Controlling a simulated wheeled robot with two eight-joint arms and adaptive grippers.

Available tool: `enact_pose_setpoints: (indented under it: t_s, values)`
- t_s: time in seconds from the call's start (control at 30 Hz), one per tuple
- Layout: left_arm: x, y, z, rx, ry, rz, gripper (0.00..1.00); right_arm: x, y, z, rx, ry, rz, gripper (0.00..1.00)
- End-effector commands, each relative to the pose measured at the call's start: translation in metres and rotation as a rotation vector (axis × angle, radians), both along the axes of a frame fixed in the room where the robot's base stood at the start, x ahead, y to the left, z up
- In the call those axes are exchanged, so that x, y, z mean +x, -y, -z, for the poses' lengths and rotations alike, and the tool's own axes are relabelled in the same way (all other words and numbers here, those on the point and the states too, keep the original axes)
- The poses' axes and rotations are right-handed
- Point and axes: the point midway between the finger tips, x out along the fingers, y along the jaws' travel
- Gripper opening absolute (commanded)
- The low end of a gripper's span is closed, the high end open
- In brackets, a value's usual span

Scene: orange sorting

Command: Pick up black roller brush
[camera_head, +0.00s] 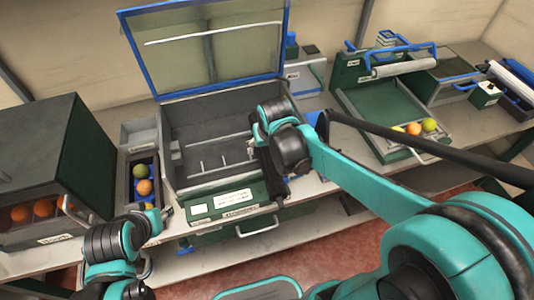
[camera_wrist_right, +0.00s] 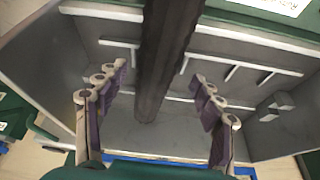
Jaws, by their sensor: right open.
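The black roller brush (camera_wrist_right: 165,55) shows in the right wrist view as a dark, ridged cylinder. It runs from the top edge down between my right gripper's fingers, with the grey interior of the open box behind it. My right gripper (camera_wrist_right: 155,108) is open, its fingers apart on either side of the brush's lower end. I see no finger closed on it. In the head view my right gripper (camera_head: 252,150) is over the right front of the box, and the arm hides much of that area. My left gripper (camera_head: 163,212) is at the lower left, its fingers too small to judge.
The open grey box (camera_head: 170,140) has a raised blue-framed lid (camera_head: 210,45) and inner dividers. A fruit tray (camera_head: 128,185) and dark green cabinet (camera_head: 45,140) stand left. A green tray (camera_head: 385,115) with fruit stands right. A long black bar (camera_head: 430,142) crosses the right side.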

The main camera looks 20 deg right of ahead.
Motion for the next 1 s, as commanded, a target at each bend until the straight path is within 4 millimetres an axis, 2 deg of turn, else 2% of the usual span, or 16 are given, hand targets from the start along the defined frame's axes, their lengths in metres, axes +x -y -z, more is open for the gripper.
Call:
enact_pose_setpoints:
  t_s: [0.23, 0.5, 0.7, 0.77, 0.8, 1.0]
  values:
    - [0.000, 0.000, 0.024, 0.000, 0.000, 0.000, 0.41, 0.018, 0.005, 0.036, 0.001, 0.000, 0.000, 0.67]
    - [0.000, 0.000, 0.023, 0.000, 0.000, 0.000, 0.41, 0.020, 0.005, 0.039, 0.000, 0.000, 0.000, 0.67]
    - [0.000, 0.000, 0.023, 0.000, 0.000, 0.000, 0.41, 0.020, 0.005, 0.039, 0.000, 0.000, 0.000, 0.17]
    - [0.000, 0.000, 0.023, 0.000, 0.000, 0.000, 0.41, 0.020, 0.005, 0.039, 0.000, 0.000, 0.000, 0.17]
    - [0.000, 0.000, 0.023, 0.000, 0.000, 0.000, 0.41, 0.020, 0.005, 0.038, 0.000, 0.001, 0.000, 0.13]
    - [0.000, 0.000, 0.023, 0.000, 0.000, 0.000, 0.41, 0.020, 0.005, 0.038, 0.000, 0.001, 0.000, 0.13]
